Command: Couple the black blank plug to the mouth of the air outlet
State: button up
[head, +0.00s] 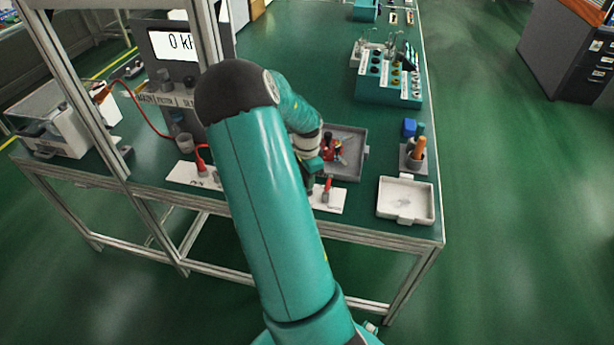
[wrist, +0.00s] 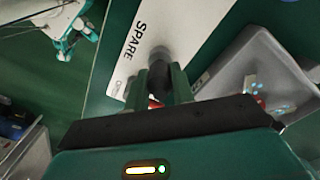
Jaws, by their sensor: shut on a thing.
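My gripper (wrist: 160,86) shows in the wrist view with its two green fingers shut on a dark piece (wrist: 158,74), which looks like the black blank plug. A grey round end shows just beyond the fingertips, over a white card marked SPARE (wrist: 138,45). I cannot tell whether the piece touches the card. In the head view my gripper (head: 311,184) is at the bench's front edge, partly hidden by my arm, above the white card (head: 334,204). I cannot make out the air outlet's mouth for certain in either view.
A red fitting (head: 327,184) stands close beside my gripper. A grey tray (head: 352,163) with small parts lies behind it. A pale empty tray (head: 405,215) and a holder with an orange-handled tool (head: 418,148) are to the right. A red hose (head: 147,118) and a frame post are left.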

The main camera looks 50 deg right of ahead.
jog(key=shift+f, duration=0.8)
jog(key=o, duration=1.1)
jog(key=shift+r, duration=0.15)
notch_tip(320, 180, up, 14)
jog(key=shift+f, duration=0.2)
